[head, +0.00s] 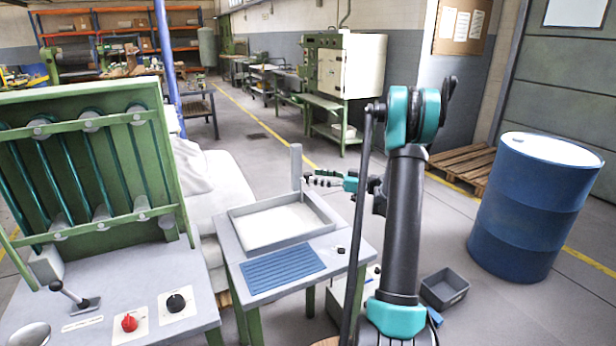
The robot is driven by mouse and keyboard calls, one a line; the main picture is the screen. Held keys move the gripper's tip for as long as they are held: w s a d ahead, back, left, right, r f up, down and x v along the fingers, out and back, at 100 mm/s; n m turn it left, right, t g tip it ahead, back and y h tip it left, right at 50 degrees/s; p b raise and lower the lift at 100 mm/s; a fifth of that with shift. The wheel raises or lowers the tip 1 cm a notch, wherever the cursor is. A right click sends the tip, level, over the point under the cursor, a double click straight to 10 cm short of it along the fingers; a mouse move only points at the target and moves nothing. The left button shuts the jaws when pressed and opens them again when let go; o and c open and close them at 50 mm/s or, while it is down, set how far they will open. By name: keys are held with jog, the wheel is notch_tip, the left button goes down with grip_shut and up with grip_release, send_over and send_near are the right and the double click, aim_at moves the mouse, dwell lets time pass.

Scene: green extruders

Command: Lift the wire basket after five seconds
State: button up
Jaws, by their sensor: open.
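I cannot make out a wire basket in the head view. A shallow grey basin (318,231) with a pale inside sits on a small green-legged table (331,258). A grey upright post (296,165) stands at the basin's back right corner. My gripper (312,179) is open, small in the view and pointing left, near that post and apparently above the basin's back right side. I see nothing held in it. Whether it touches the post cannot be told.
A blue ribbed mat (283,269) lies in front of the basin. At left stands a green machine (90,165) with a red knob (129,322) and a black knob (176,302). A blue drum (530,205), a wooden pallet (465,163) and a dark bin (445,289) are at right.

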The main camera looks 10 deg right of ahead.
aim_at(308, 174)
jog(key=shift+x, duration=2.25)
grip_shut()
